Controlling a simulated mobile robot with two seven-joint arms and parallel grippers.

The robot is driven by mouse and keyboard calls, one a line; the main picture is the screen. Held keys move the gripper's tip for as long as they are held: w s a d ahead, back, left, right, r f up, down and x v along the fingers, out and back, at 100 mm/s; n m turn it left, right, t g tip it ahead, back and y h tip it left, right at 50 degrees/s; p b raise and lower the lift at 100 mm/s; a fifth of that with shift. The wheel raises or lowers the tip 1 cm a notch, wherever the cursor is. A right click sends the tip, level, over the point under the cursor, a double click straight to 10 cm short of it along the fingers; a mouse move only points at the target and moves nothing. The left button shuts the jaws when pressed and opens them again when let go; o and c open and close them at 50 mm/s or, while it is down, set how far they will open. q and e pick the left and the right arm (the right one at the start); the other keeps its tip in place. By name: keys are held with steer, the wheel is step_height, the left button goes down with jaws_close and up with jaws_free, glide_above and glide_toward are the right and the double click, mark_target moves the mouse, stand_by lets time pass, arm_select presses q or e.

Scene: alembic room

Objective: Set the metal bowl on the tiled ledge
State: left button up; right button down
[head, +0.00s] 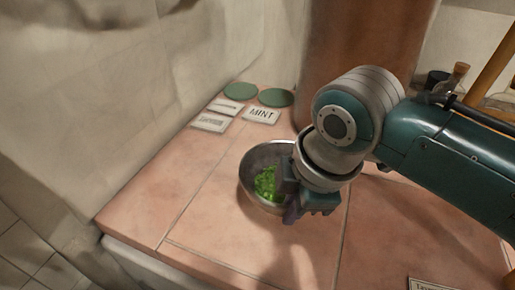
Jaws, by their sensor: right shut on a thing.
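The metal bowl (247,172) is in the middle of the head view, with bright green leafy bits inside. My right gripper (292,212) is shut on the bowl's right rim. The wrist and jaws hide that side of the bowl. The tiled ledge (205,215) of pinkish terracotta tiles lies under the bowl. I cannot tell whether the bowl's base touches the tiles or is slightly above them. The bowl looks a little tilted. My left gripper is not in view.
Two green discs (275,97) and several small cards, one the MINT card (261,116), lie behind the bowl. A brown column (345,40) and a corked bottle (455,78) stand at the back. Another card (432,284) lies at the front right. Tiles left of the bowl are clear.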

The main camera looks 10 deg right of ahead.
step_height(320, 180, down, 4)
steer(key=shift+f+b, duration=0.25)
steer(key=shift+b, duration=0.85)
steer(key=c, duration=1.4)
jaws_free()
steer(key=shift+f, duration=0.15)
steer(key=o, duration=0.5)
